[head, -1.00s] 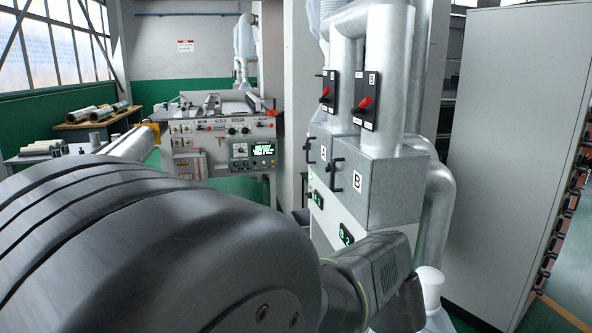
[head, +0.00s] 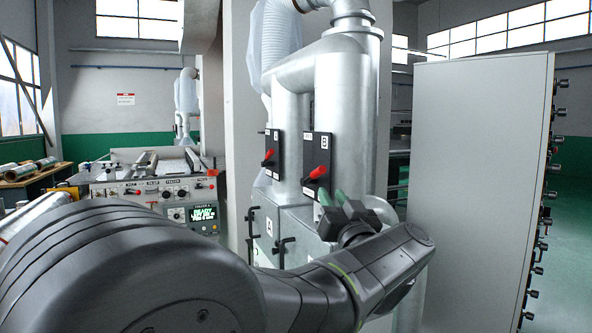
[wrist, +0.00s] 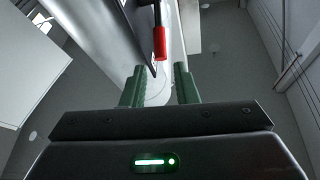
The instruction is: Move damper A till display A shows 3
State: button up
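Damper A's red lever (head: 268,157) is on the left black plate on the left duct. Damper B's red lever (head: 318,172) is on the plate marked B on the right duct. My gripper (head: 337,200) shows its green fingers in front of the right duct, just below damper B's plate in the picture. In the wrist view my gripper (wrist: 159,78) is open, with nothing between its fingers. A red lever (wrist: 159,43) on a black plate hangs ahead of that gap; I cannot tell which damper it is. Display A is not visible, as my arm covers the lower cabinet.
The metal box marked A (head: 269,226) has dark handles on its front. A tall grey cabinet (head: 470,190) with black knobs along its side stands at the right. A control machine (head: 165,195) with a lit screen stands at the back left.

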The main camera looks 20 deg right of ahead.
aim_at(320, 175)
jog(key=p+x, duration=0.3)
jog(key=x, duration=0.7)
jog(key=shift+w, duration=0.2)
grip_shut()
